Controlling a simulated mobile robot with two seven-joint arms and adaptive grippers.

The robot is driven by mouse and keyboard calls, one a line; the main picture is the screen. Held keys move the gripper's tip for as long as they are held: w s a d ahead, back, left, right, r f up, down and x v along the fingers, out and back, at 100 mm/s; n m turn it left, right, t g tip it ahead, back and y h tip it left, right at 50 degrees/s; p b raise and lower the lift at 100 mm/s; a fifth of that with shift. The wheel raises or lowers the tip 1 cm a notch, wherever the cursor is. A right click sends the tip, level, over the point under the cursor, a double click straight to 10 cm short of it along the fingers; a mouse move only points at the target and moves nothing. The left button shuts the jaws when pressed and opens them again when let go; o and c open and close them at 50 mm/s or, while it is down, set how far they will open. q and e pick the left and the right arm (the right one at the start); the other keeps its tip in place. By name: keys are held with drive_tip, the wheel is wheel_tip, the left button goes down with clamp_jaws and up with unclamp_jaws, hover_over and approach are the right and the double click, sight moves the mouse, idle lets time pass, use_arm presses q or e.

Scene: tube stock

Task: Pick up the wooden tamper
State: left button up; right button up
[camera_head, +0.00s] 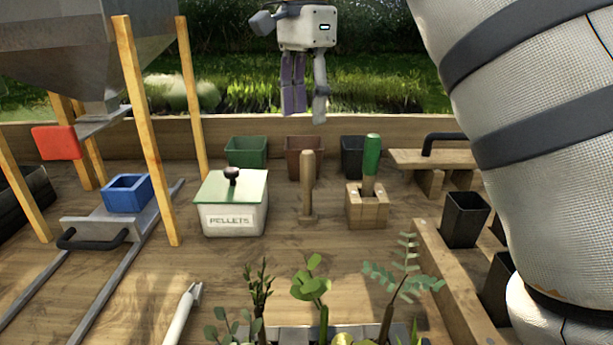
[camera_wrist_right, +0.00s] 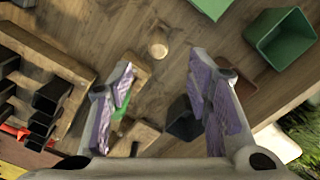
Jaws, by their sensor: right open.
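The wooden tamper (camera_head: 307,188) stands upright on the bench in the head view, between the pellets box and a wooden block. In the right wrist view its round top (camera_wrist_right: 158,50) shows from above, just past the gap between the fingertips. My right gripper (camera_head: 307,112) hangs fingers down at the top of the head view, above the back of the bench and apart from the tamper. Its purple-padded fingers (camera_wrist_right: 162,80) are spread with nothing between them. My left gripper is not in view.
The pellets box (camera_head: 232,218) stands left of the tamper. Right of it, a wooden block (camera_head: 367,212) holds a green-handled tool (camera_head: 371,155). Green (camera_head: 246,150), brown (camera_head: 293,142) and black (camera_head: 353,157) pots stand behind. Seedlings (camera_head: 312,288) stand in front.

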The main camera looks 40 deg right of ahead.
sight(308, 168)
drive_tip(key=shift+w+d, duration=0.2)
drive_tip(key=shift+w, duration=0.05)
drive_tip(key=f, duration=0.7)
drive_tip(key=s+f+p, duration=0.1)
drive_tip(key=f, duration=0.3)
drive_tip(key=shift+a, duration=0.15)
drive_tip(key=shift+w+f, duration=0.1)
drive_tip(key=shift+f, duration=0.25)
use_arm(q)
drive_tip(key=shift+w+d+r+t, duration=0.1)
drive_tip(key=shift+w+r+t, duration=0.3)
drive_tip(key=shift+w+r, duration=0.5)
use_arm(e)
clamp_jaws()
